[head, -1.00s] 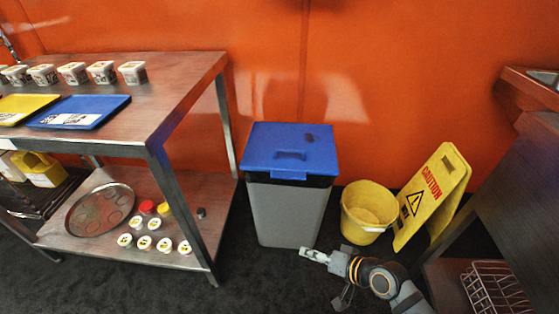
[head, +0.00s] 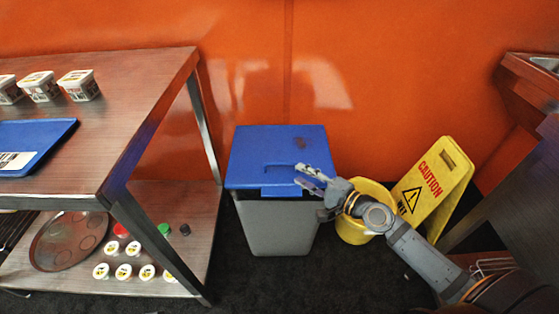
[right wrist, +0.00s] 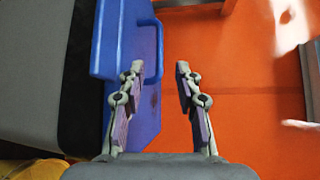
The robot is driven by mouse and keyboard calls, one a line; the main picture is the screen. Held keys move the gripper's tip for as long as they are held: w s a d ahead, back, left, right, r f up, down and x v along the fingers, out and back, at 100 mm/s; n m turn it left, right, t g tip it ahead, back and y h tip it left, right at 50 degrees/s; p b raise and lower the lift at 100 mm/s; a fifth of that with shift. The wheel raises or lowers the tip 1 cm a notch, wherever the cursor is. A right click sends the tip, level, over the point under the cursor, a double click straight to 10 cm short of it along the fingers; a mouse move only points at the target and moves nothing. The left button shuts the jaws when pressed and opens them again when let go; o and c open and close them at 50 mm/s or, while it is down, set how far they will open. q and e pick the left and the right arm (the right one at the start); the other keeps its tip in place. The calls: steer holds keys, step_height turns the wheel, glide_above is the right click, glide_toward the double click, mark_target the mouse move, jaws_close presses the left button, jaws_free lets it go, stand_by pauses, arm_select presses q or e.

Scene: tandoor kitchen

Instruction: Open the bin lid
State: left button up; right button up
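The grey bin (head: 275,228) stands on the dark floor with its blue lid (head: 262,145) lying flat on top, looking shut. The lid has a raised grip on top and a tab at its front edge. My right gripper (head: 308,178) is at the lid's front right corner and hides part of it. In the right wrist view, its two fingers (right wrist: 160,72) are apart with nothing held between them. The blue lid (right wrist: 135,60) lies behind the left finger, and its edge runs through the gap. I cannot tell whether a finger touches it. My left gripper is out of view.
A yellow bucket (head: 352,230) and a yellow caution sign (head: 440,185) stand right of the bin, behind my right arm. A steel shelf table (head: 150,100) with tubs and a blue tray (head: 38,140) stands left. The orange wall (head: 400,80) is behind the bin.

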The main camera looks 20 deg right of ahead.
mark_target(280, 164)
steer(key=x, duration=0.9)
steer(key=shift+w+a+f+b, duration=0.1)
steer(key=shift+w+a+b, duration=0.1)
steer(key=shift+b, duration=0.2)
steer(key=shift+c, duration=0.3)
jaws_close()
